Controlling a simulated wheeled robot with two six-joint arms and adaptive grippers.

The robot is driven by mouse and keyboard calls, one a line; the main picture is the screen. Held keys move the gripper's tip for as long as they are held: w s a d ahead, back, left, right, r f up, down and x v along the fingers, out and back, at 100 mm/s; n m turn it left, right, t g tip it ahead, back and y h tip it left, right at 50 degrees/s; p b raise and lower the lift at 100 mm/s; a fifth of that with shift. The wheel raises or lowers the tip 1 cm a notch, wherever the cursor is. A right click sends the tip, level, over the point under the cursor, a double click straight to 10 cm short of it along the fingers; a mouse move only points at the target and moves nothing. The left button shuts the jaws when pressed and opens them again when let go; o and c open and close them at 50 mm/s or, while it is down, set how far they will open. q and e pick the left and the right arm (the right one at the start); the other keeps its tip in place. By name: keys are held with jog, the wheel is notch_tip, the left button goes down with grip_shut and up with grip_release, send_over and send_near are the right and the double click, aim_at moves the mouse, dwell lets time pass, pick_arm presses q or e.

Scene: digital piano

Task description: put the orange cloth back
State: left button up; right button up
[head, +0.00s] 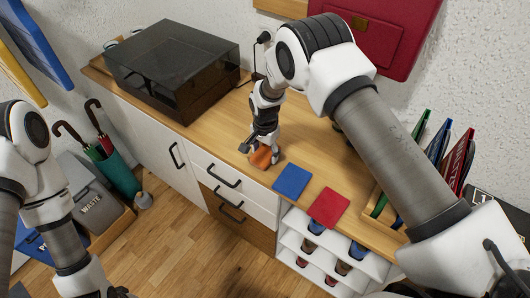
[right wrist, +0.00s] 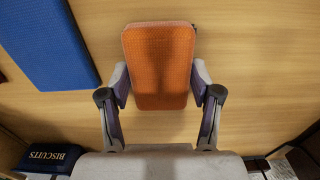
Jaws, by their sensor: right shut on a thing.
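The orange cloth (head: 261,158) is a small folded pad at the front part of the wooden counter, left of the blue cloth (head: 291,180). My right gripper (head: 259,147) points down at it and is shut on it. In the right wrist view the orange cloth (right wrist: 158,60) sits between the two fingers, gripped at its sides, with wood behind it. I cannot tell whether it touches the counter. My left arm is at the lower left of the head view; only a dark sliver of its gripper (head: 118,292) shows at the bottom edge.
The blue cloth and a red cloth (head: 329,208) lie on the counter (head: 225,134) to the right. A dark-lidded box (head: 172,65) stands at the left. Upright coloured folders (head: 437,150) stand at the right. White shelves (head: 318,243) with cups are below; drawers (head: 232,175) are shut.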

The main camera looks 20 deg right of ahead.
aim_at(265, 153)
jog(key=o, duration=1.2)
jog(key=shift+s, duration=0.1)
jog(key=shift+f, duration=0.1)
jog(key=shift+r, duration=0.55)
notch_tip(265, 153, up, 11)
jog(key=b, duration=0.2)
jog(key=shift+r+b, duration=0.15)
jog(key=shift+b, duration=0.25)
